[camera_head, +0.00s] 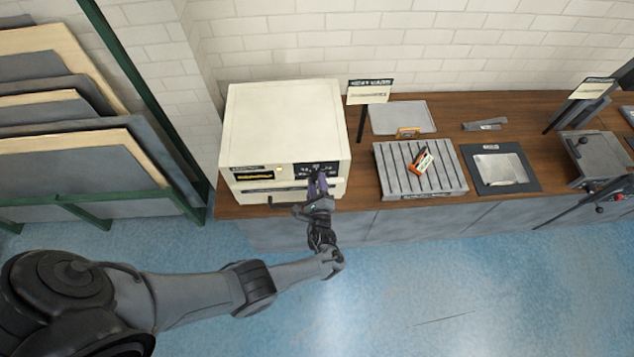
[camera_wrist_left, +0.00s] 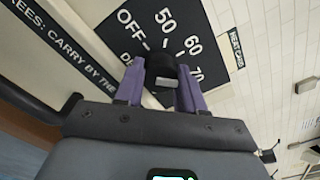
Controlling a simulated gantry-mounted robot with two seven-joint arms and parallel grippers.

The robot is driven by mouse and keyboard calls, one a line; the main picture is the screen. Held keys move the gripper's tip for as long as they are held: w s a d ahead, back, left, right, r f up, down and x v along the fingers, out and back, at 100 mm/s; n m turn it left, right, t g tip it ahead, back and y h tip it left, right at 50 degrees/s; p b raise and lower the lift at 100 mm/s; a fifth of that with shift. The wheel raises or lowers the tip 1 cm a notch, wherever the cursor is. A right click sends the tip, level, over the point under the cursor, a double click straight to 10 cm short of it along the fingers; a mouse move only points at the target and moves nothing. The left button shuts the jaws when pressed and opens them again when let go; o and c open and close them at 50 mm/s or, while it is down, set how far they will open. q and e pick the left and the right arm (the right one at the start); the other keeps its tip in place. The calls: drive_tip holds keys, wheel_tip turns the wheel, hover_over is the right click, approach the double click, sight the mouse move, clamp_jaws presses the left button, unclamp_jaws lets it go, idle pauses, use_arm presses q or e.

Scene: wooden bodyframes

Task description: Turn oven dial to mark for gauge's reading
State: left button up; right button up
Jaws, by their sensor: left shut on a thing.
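The cream oven (camera_head: 285,125) stands at the left end of the counter with a dark dial panel on its front right. In the left wrist view, the dial panel (camera_wrist_left: 222,55) reads OFF, 50, 60 and 70 around a black dial (camera_wrist_left: 159,67). My left gripper (camera_head: 318,184) is at that panel; in the left wrist view its purple fingers (camera_wrist_left: 160,82) are shut on the dial, one on each side. The dial's pointer cannot be made out. An orange device with a pale face (camera_head: 421,164), perhaps the gauge, lies on a slatted grey rack; its reading is too small to tell.
The slatted rack (camera_head: 391,185) is right of the oven, with a sign (camera_head: 369,92) on a post between them. A grey tray (camera_head: 402,119), a dark-framed plate (camera_head: 500,184) and a grey machine (camera_head: 595,160) are on the counter. Boards (camera_head: 65,170) stand at left.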

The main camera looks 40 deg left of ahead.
idle(0.5)
use_arm(q)
drive_tip(key=o, duration=1)
use_arm(e)
drive_tip(key=shift+a, duration=0.1)
use_arm(q)
drive_tip(key=shift+o, duration=0.2)
drive_tip(key=shift+s+d, duration=0.1)
